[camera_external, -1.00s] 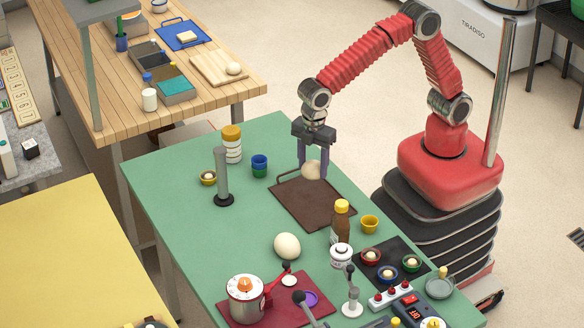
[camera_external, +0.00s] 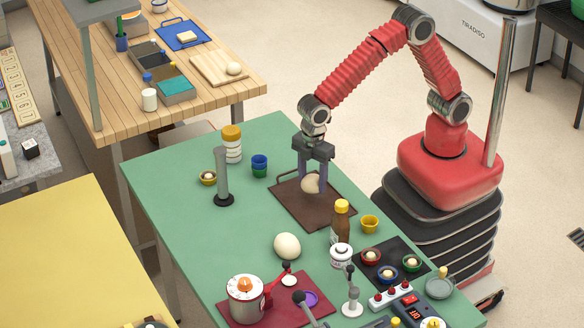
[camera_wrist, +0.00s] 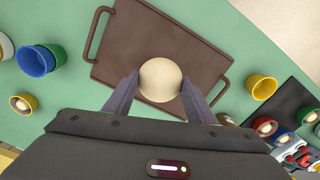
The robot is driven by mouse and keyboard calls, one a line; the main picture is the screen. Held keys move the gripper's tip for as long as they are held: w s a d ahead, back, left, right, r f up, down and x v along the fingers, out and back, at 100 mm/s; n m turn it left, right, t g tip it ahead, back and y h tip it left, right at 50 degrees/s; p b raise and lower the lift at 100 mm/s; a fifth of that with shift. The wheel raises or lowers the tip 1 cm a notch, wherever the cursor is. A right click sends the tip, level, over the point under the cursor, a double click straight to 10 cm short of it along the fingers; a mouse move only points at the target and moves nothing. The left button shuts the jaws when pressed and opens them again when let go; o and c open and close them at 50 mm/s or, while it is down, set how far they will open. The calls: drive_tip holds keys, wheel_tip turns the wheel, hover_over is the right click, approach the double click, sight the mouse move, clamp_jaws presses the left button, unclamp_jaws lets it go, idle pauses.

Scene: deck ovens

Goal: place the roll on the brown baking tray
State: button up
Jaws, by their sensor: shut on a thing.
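The roll (camera_external: 311,184) is a pale, rounded piece held between the fingers of my gripper (camera_external: 312,182). In the wrist view the roll (camera_wrist: 160,80) sits between the two fingertips, and my gripper (camera_wrist: 158,88) is shut on it. The brown baking tray (camera_external: 325,215) lies flat on the green table, with a handle at its far left end. In the wrist view the tray (camera_wrist: 185,40) spreads behind and around the roll.
A brown bottle with a yellow cap (camera_external: 341,225) stands close to the tray's near edge, with a yellow cup (camera_external: 370,224) beside it. A large pale egg-shaped piece (camera_external: 287,246) lies nearer the camera. Blue and green cups (camera_external: 259,166) and a grey post (camera_external: 222,180) stand to the left.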

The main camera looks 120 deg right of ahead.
sight(312, 190)
drive_tip(key=shift+f, duration=0.4)
drive_tip(key=shift+f, duration=1.85)
drive_tip(key=o, duration=1)
drive_tip(key=shift+f, duration=0.1)
wheel_tip(312, 190, up, 12)
drive_tip(key=shift+r, duration=0.1)
